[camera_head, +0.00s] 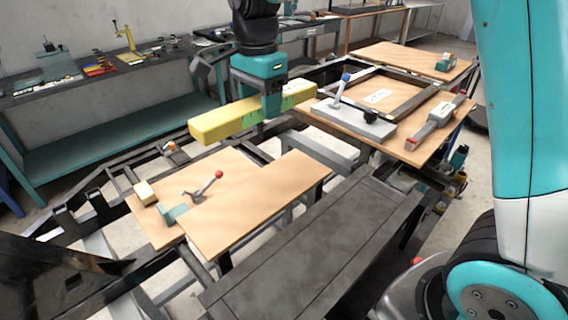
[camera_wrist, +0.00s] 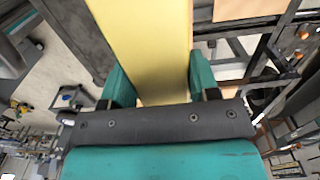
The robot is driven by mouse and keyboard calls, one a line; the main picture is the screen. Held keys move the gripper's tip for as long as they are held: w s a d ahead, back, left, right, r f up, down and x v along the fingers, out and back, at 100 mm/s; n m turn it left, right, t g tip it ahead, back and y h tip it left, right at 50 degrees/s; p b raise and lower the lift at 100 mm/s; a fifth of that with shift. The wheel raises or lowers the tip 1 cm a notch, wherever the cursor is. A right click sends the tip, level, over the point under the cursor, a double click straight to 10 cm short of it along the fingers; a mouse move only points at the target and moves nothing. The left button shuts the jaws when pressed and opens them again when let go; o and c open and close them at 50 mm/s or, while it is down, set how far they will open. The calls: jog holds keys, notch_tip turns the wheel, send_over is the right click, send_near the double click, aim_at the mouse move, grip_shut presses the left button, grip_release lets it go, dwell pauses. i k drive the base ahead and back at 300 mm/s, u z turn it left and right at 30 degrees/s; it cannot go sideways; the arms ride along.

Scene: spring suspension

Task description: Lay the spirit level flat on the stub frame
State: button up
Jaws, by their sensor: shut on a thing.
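The spirit level (camera_head: 222,122) is a long yellow bar with a greenish patch on its side. My gripper (camera_head: 272,104) is shut on it near its middle and holds it roughly level, in the air above the gap between the wooden boards. In the wrist view the yellow bar (camera_wrist: 147,40) runs away between the teal fingers of my gripper (camera_wrist: 158,82). A dark rectangular frame (camera_head: 418,100) lies on the right-hand board, apart from the level; I cannot tell for sure that it is the stub frame. My gripper hides part of the level.
The near wooden board (camera_head: 258,205) carries a red-knobbed lever (camera_head: 205,187) and small blocks. The right board (camera_head: 440,148) holds a grey plate with a blue-knobbed lever (camera_head: 340,88) and a grey tool (camera_head: 436,122). A dark grey slab (camera_head: 315,245) lies in front. A teal bench (camera_head: 110,127) stands behind.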

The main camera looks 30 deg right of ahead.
aim_at(325, 245)
jog(key=k, duration=1.2)
jog(key=z, duration=0.45)
jog(key=i, duration=0.6)
jog(key=u, duration=0.45)
